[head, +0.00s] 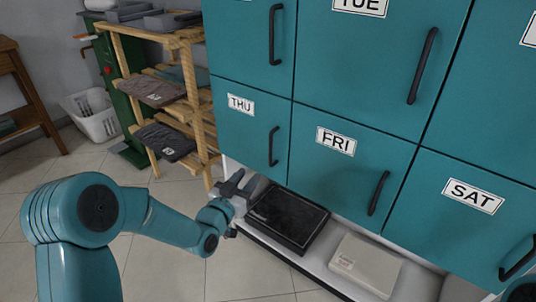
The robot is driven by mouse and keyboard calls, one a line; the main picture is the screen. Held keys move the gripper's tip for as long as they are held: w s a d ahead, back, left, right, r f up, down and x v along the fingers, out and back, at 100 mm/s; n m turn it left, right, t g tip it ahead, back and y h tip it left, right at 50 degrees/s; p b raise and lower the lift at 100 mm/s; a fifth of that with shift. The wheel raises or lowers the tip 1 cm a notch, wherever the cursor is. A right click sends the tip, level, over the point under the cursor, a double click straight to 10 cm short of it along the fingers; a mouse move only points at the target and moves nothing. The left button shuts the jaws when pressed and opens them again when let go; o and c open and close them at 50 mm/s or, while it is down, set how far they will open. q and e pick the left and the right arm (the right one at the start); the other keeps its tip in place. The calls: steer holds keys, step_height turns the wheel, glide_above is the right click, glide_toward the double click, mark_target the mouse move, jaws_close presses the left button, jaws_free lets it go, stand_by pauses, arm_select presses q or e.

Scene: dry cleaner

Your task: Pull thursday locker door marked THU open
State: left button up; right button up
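The teal THU locker door (246,135) is at the lower left of the locker bank and is closed. Its black vertical handle (273,147) is near the door's right edge. My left gripper (240,183) is below the THU door, apart from the handle and to its lower left. Its dark fingers look spread, with nothing seen between them. My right gripper does not show; only a small dark teal piece is at the bottom right edge.
The closed FRI door (345,172) and SAT door (466,206) are to the right, TUE (375,45) above. A black flat box (287,217) and a pale box (365,264) lie on the shelf below. A wooden rack (197,105) with folded clothes stands left.

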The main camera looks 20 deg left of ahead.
mark_target(270, 151)
arm_select(q)
steer(key=w, duration=0.3)
steer(key=w+d, duration=0.1)
steer(key=w, duration=0.3)
steer(key=w+d+b, duration=0.1)
steer(key=w, duration=0.3)
steer(key=shift+w+d, duration=0.1)
steer(key=shift+w, duration=0.15)
jaws_close()
